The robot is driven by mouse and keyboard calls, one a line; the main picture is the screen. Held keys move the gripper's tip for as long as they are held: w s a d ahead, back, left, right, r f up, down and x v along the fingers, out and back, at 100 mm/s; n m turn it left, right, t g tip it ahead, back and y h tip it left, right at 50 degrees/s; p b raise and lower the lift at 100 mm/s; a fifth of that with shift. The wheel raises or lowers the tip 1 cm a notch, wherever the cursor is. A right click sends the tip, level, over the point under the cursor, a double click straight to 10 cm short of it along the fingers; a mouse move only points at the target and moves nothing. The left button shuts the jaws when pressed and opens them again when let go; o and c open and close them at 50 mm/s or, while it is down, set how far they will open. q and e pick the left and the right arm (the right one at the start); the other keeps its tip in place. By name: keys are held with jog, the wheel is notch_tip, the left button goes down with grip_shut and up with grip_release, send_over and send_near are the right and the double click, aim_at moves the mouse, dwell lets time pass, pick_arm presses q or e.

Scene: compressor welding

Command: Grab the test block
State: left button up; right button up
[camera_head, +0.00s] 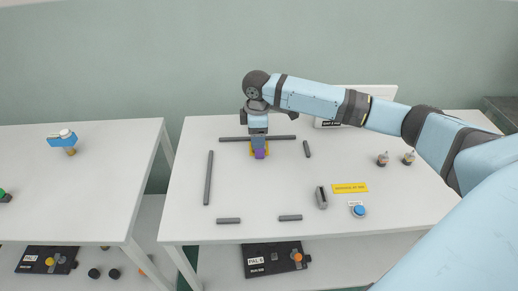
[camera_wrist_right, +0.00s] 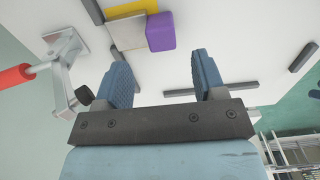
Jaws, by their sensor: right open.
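A small purple block (camera_head: 260,154), which looks like the test block, sits on the white table at a yellow piece (camera_head: 252,151). In the right wrist view the purple block (camera_wrist_right: 160,32) lies beside a grey plate (camera_wrist_right: 125,35) and a yellow patch (camera_wrist_right: 130,9). My right gripper (camera_head: 258,143) is over this spot, partly hiding it in the head view. In the wrist view the right gripper (camera_wrist_right: 160,62) has its fingers spread with nothing between them, and the purple block is just beyond the tips. My left gripper is not in view.
Several dark grey bars, one at the left (camera_head: 208,178), lie around the table. A blue button (camera_head: 359,211), a yellow label (camera_head: 350,188) and two small items (camera_head: 383,159) are at the right. In the wrist view a red-handled clamp (camera_wrist_right: 62,72) stands close to the left finger.

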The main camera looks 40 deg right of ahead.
aim_at(260, 154)
jog(key=f, duration=0.4)
jog(key=shift+s+d+f+b, duration=0.25)
jog(key=shift+s+f+b, duration=0.05)
jog(key=shift+f+b, duration=0.05)
grip_shut()
jog(key=shift+r, duration=0.1)
